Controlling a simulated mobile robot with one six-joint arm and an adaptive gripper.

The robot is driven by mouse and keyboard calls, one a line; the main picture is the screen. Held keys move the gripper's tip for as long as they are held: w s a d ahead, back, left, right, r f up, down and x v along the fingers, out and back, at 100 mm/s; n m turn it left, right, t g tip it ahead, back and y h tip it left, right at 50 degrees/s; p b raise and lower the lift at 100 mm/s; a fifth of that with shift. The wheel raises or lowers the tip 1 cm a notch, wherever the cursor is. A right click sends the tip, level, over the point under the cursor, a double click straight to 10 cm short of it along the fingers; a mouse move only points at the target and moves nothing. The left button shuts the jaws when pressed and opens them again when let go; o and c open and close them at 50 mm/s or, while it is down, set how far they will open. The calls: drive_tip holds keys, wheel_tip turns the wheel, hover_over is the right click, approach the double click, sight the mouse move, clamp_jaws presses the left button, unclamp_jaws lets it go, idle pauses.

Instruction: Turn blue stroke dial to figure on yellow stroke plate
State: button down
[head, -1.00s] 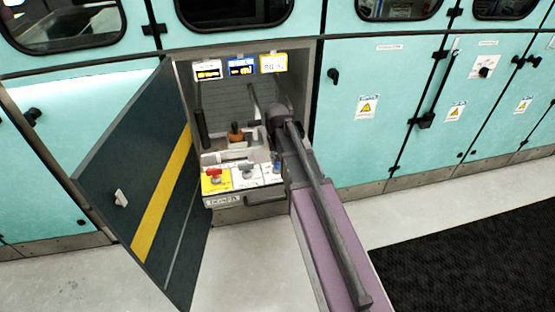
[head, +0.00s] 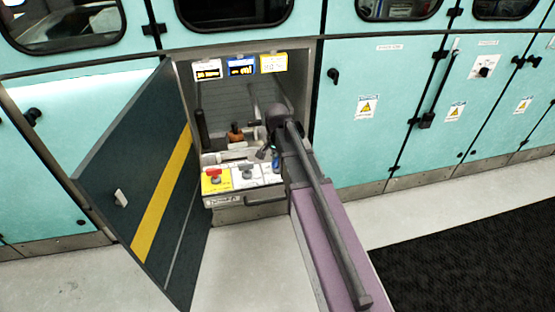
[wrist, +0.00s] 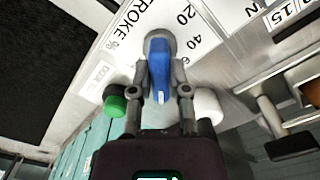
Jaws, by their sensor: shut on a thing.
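The blue stroke dial (wrist: 160,55) sits on a white plate (wrist: 205,42) printed "STROKE %" with figures including 20 and 40. My gripper (wrist: 161,75) is shut on its blue handle, one finger on each side. In the head view the blue dial (head: 275,158) is at the right of the control panel, with my gripper (head: 268,152) at it. The yellow stroke plate (head: 273,62) hangs at the top right of the open cabinet; its figure is too small to read.
A white plate (head: 207,70) and a blue plate (head: 241,66) hang beside the yellow one. A red knob (head: 214,175) and a grey dial (head: 246,171) are left of the blue dial. An orange-brown lever (head: 236,133) stands behind. The open cabinet door (head: 140,190) flanks the left.

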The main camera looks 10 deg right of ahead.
drive_tip(key=shift+s, duration=0.1)
drive_tip(key=c, duration=0.6)
unclamp_jaws()
drive_tip(key=shift+n, duration=0.3)
